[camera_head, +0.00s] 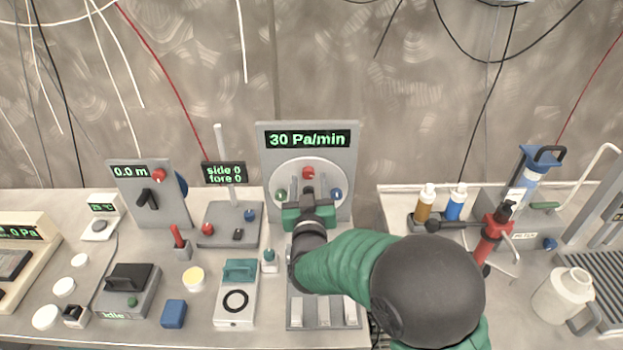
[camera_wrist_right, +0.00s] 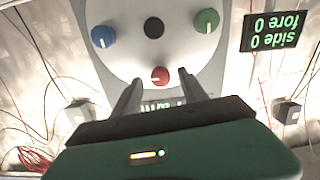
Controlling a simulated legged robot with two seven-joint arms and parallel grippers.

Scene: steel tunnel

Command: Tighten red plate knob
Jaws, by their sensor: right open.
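The red knob (camera_head: 308,173) sits at the top of a round white plate (camera_head: 284,166) on an upright grey panel reading "30 Pa/min". A green knob (camera_head: 283,195) and a blue knob (camera_head: 336,194) are lower on the plate. My right gripper (camera_head: 308,198) is in front of the plate and hides its lower middle. In the right wrist view, which is upside down, the red knob (camera_wrist_right: 160,76) appears between the two open fingertips (camera_wrist_right: 161,78). I cannot tell whether the fingers reach around it; gaps show on both sides. My left gripper is out of view.
Left of the panel stand a "side 0 fore 0" display (camera_head: 224,173) and a "0.0 m" panel (camera_head: 140,185). Bottles (camera_head: 456,203) and a red-handled tool (camera_head: 491,238) are at right. Cables hang along the back wall.

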